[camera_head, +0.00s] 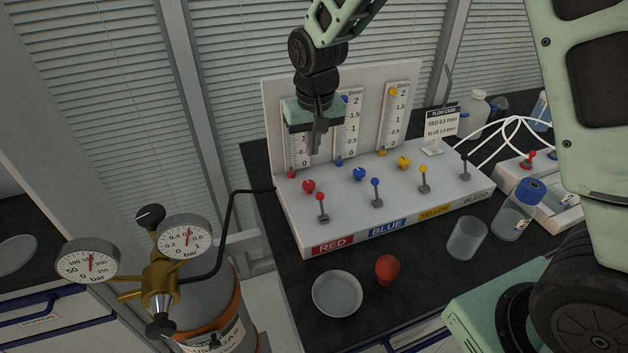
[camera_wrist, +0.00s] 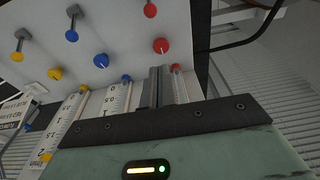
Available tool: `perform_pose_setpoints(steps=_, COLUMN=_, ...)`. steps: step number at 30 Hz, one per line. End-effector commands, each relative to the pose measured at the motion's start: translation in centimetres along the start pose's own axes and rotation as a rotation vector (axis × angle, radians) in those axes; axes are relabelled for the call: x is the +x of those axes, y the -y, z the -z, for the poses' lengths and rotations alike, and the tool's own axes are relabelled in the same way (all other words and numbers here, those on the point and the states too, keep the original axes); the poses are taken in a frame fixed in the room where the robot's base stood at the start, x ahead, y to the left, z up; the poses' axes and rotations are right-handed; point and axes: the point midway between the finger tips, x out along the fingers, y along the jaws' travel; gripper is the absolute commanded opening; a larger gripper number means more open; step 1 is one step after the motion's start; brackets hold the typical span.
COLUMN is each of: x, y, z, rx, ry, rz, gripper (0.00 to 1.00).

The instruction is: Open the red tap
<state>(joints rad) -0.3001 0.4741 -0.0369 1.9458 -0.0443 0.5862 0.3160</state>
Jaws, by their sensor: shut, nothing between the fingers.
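The white panel (camera_head: 302,231) carries a label RED at its left front. Behind that label stands a small lever with a red ball top (camera_head: 320,197), roughly upright. A round red knob (camera_head: 308,186) sits just behind it. The wrist view shows the red lever (camera_wrist: 150,11) at the top and the red knob (camera_wrist: 161,46) below it. My gripper (camera_head: 314,150) points down in front of the red flow tube's scale, above and behind the red controls, apart from them. In the wrist view its fingers (camera_wrist: 155,72) are together and empty. The gripper hides much of the red scale.
A FLOW CARD (camera_head: 441,122) stands behind. A white dish (camera_head: 337,294), a red object (camera_head: 387,269) and clear jars (camera_head: 466,240) stand in front. A gas cylinder with gauges (camera_head: 186,238) stands left.

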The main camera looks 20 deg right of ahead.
Motion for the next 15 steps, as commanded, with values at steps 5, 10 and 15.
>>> perform_pose_setpoints(steps=5, x=0.0, y=-0.1, z=0.1, rx=0.001, ry=-0.001, rz=-0.001, gripper=0.00)
perform_pose_setpoints(steps=10, x=0.1, y=0.0, z=0.0, rx=0.000, ry=0.000, rz=-0.001, gripper=0.00)
perform_pose_setpoints(steps=15, x=1.6, y=0.0, z=0.0, rx=0.000, ry=0.004, rz=-0.002, gripper=0.00)
